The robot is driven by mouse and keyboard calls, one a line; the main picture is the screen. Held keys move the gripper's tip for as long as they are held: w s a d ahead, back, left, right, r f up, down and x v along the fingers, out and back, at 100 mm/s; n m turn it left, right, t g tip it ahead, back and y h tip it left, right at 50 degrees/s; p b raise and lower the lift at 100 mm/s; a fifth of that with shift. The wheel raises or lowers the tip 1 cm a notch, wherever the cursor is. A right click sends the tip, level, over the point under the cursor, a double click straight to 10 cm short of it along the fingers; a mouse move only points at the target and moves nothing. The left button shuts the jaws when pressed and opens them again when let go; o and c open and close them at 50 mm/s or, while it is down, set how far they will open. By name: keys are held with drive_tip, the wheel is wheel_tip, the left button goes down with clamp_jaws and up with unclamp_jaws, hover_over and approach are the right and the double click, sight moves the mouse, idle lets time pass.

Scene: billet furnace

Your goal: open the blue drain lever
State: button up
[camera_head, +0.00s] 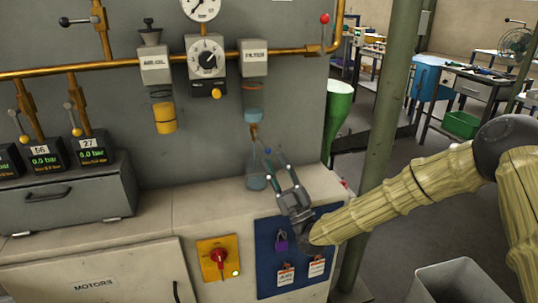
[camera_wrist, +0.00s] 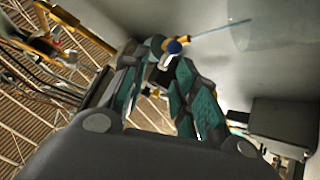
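The filter unit (camera_head: 254,58) hangs on the brass pipe, with a bluish bowl (camera_head: 253,98) below it. A small brass drain fitting (camera_head: 254,131) sits under the bowl. My gripper (camera_head: 272,158) reaches up from the lower right, just below and right of the fitting. In the wrist view a dark blue round knob (camera_wrist: 174,47), seemingly the lever's end, shows at the fingertips of my gripper (camera_wrist: 162,58). The fingers stand apart with a gap between them. I cannot tell whether they touch the knob. The lever's body is largely hidden in the head view.
A clear bluish bottle (camera_head: 257,176) stands on the ledge under the drain, close to my gripper. A blue panel (camera_head: 266,255) with padlock and tags and a red rotary switch (camera_head: 219,258) are below. A green post (camera_head: 385,130) stands right of the cabinet.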

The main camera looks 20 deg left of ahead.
drive_tip(key=s+d, duration=0.6)
drive_tip(key=d, duration=0.1)
drive_tip(key=shift+d, duration=0.3)
